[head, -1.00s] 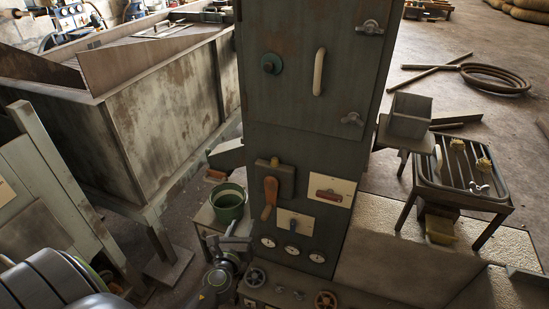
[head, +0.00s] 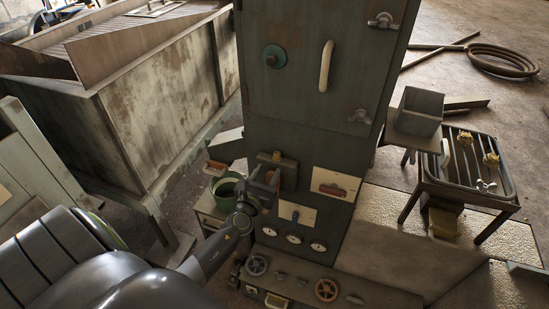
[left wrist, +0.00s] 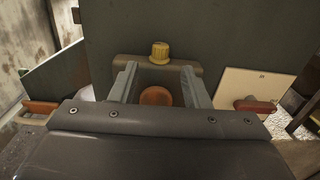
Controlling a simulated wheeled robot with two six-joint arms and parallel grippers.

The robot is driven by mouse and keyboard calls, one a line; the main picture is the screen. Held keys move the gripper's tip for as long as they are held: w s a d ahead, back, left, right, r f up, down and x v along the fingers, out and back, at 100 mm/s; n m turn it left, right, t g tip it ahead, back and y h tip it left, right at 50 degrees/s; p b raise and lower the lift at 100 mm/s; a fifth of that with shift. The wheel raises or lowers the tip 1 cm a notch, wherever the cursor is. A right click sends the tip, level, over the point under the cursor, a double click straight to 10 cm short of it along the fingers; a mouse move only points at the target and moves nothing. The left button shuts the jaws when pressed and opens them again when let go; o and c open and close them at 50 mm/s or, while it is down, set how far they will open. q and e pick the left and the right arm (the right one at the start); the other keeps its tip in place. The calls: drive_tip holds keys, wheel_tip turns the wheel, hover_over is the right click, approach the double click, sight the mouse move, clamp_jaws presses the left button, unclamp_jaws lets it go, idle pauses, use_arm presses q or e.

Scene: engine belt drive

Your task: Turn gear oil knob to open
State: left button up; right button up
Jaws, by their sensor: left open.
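A dark green cabinet (head: 310,110) stands in the middle. Its lower front has a dark block with a brass knob (head: 277,156) on top; the knob shows yellow in the left wrist view (left wrist: 160,51). My left gripper (head: 266,182) is in front of this block and covers the wooden lever handle there. In the left wrist view my left gripper (left wrist: 158,82) is open, with the round brown handle end (left wrist: 156,96) between its fingers; I cannot tell whether they touch it. No readable label tells which control is the gear oil knob. My right gripper is out of view.
Right of the gripper are a red-handled switch (head: 334,187) on a cream plate and a second plate (head: 297,213). Gauges (head: 293,238) and handwheels (head: 326,289) lie below. A green bucket (head: 222,190) stands close left. A rack table (head: 465,180) is at right.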

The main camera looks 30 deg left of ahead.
sight(276, 157)
use_arm(q)
drive_tip(key=x, duration=0.5)
drive_tip(key=shift+w, duration=0.25)
drive_tip(key=shift+w+a, duration=0.15)
drive_tip(key=shift+w, duration=0.3)
